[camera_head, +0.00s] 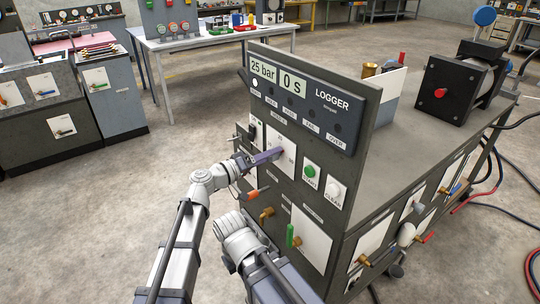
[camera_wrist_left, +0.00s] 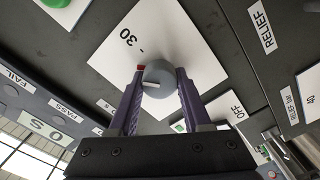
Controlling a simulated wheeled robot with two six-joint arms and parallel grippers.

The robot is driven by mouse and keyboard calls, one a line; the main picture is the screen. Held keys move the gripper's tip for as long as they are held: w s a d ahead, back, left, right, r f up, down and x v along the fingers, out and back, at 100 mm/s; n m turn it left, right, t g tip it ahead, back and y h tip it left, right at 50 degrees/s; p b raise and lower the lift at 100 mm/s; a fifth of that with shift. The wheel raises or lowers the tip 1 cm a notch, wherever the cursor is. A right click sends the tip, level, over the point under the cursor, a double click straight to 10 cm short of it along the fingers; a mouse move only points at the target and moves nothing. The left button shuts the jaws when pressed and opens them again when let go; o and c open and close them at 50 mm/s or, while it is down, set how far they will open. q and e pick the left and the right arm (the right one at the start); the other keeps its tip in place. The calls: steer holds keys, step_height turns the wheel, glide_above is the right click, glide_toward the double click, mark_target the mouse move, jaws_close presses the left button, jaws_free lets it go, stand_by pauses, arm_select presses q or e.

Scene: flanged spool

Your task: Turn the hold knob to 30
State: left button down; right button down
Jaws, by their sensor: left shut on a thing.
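The hold knob (camera_wrist_left: 160,78) is a round grey knob with a white pointer line, on a white plate (camera_wrist_left: 180,30) in the left wrist view. Its pointer line faces left in that view, while the "30" mark (camera_wrist_left: 126,38) lies up and left of the knob. An "OFF" label (camera_wrist_left: 238,112) is at lower right. My left gripper (camera_head: 276,154) is shut on the knob, one finger on each side. In the head view the gripper largely hides the knob against the front panel (camera_head: 270,180).
The logger display (camera_head: 277,77) above reads 25 bar and 0 S. A green button (camera_head: 309,171) and a white button (camera_head: 335,190) sit right of the knob plate. Valve handles, one green (camera_head: 290,236), stick out below. Open floor lies to the left.

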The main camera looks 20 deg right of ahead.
arm_select(q)
steer(key=m, duration=0.4)
steer(key=shift+s+m, duration=0.1)
steer(key=shift+m, duration=1.7)
steer(key=shift+c, duration=1.8)
jaws_free()
steer(key=v, duration=0.7)
steer(key=shift+s+a, duration=0.15)
steer(key=shift+a, duration=0.2)
